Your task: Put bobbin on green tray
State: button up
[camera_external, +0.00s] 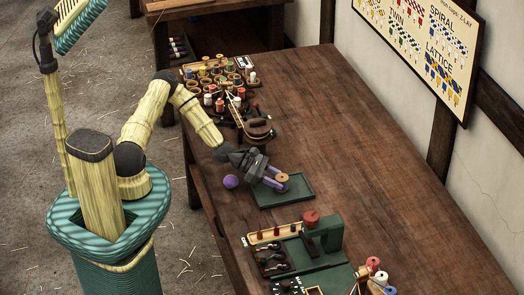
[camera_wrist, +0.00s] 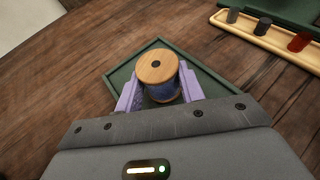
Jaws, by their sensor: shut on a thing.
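The bobbin (camera_wrist: 158,70) has a round wooden top with a dark centre hole and blue thread below. It shows in the external view as a small tan disc (camera_external: 282,178). My gripper (camera_wrist: 155,97) has purple fingers, one on each side of the bobbin, and is shut on it. The green tray (camera_external: 296,194) lies flat on the table under the gripper; its rim also shows in the wrist view (camera_wrist: 197,70). The bobbin is over the tray. Its underside is hidden, so I cannot tell whether it touches the tray floor.
A purple ball (camera_external: 230,182) sits left of the gripper near the table edge. A green stand with a red knob (camera_external: 311,217) and a wooden rack (camera_wrist: 270,35) are close by. Spools and cups (camera_external: 215,85) crowd the far end. The table's right side (camera_external: 390,180) is clear.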

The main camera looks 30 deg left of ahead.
jog(key=shift+f, duration=0.2)
jog(key=o, duration=1)
jog(key=shift+c, duration=0.2)
jog(key=shift+r, duration=0.15)
jog(key=b+v, duration=0.2)
jog(key=v, duration=1)
jog(key=shift+r, duration=0.1)
